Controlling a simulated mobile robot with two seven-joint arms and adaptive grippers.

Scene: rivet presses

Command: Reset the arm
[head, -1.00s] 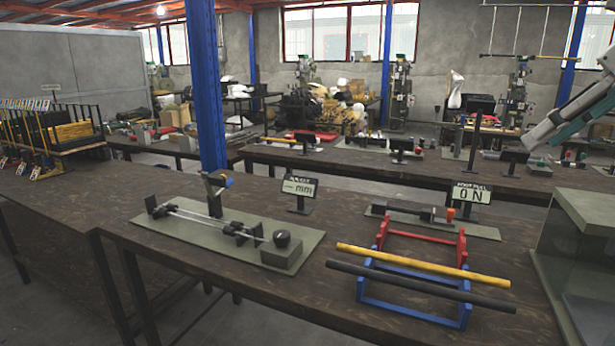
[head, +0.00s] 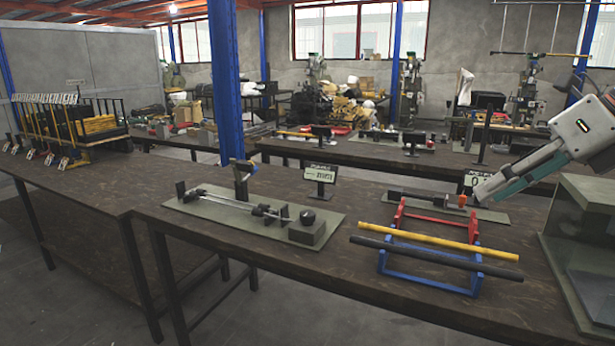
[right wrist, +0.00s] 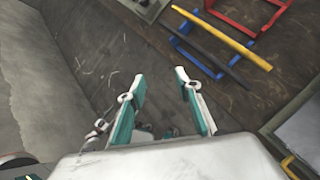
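My right gripper shows in the head view at the right, a white body with teal fingers (head: 492,187) pointing down-left, in front of the force display. In the right wrist view its two teal and white fingers (right wrist: 160,80) are spread apart with nothing between them. The dark bench top lies beyond them. My left gripper is in neither current view.
A red-and-blue rack (head: 425,281) carries a yellow bar (head: 432,238) and a black bar (head: 435,257). A measuring fixture (head: 250,213) and a small display (head: 320,174) stand left of it. A glass-sided box (head: 590,235) stands at right.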

